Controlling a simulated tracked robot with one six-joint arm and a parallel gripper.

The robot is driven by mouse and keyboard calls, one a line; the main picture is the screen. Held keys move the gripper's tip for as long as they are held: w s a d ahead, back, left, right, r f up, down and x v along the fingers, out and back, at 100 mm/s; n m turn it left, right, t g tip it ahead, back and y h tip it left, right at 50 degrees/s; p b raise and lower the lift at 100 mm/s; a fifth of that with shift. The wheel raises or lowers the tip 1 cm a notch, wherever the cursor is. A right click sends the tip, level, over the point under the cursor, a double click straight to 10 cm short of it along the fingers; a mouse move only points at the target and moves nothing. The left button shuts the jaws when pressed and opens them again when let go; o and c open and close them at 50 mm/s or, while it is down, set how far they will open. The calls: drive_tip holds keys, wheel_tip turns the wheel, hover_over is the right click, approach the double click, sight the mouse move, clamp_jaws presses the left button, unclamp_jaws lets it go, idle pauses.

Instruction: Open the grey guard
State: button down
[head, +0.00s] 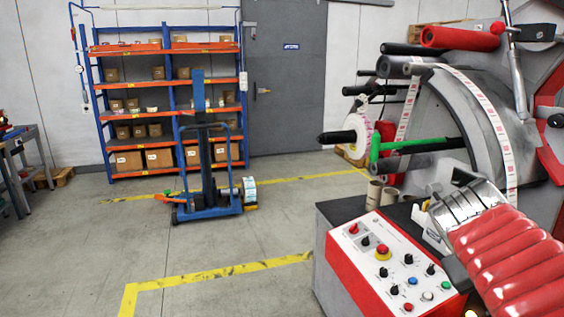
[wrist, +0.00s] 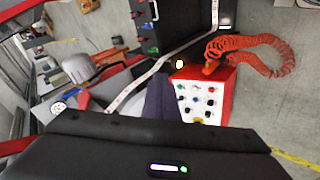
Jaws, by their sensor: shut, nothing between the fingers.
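The grey guard (head: 478,112) appears to be the broad curved grey piece on the front of the rewinder at the right of the head view; I cannot tell whether it is open or shut. A printed label strip crosses in front of it. In the wrist view, my gripper (wrist: 160,97) shows as a dark wedge, its fingers shut with nothing between them. My red-sleeved arm comes in at the lower right of the head view, and the fingers are not clear there. I see no contact between gripper and guard.
A red-edged control panel (head: 385,258) stands below the rewinder and shows in the wrist view (wrist: 203,98), beside a coiled red hose (wrist: 245,48). A green bar (head: 410,146) and dark rollers jut left. A blue lift trolley (head: 205,160) stands behind.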

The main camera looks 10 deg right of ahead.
drive_tip(key=a+f+n+t+y, duration=0.1)
drive_tip(key=a+f+y, duration=0.3)
drive_tip(key=a, duration=1)
drive_tip(key=s+a+f+t+y, duration=0.1)
drive_tip(key=a+f+y, duration=0.3)
drive_tip(key=a, duration=0.9)
wheel_tip(320, 180, down, 3)
drive_tip(key=shift+a+f+n+t+y, duration=0.2)
drive_tip(key=shift+a+n+t+y, duration=0.1)
drive_tip(key=shift+a+n+t, duration=0.15)
drive_tip(key=c, duration=2.5)
unclamp_jaws()
drive_tip(key=shift+s+d, duration=0.1)
drive_tip(key=o, duration=0.4)
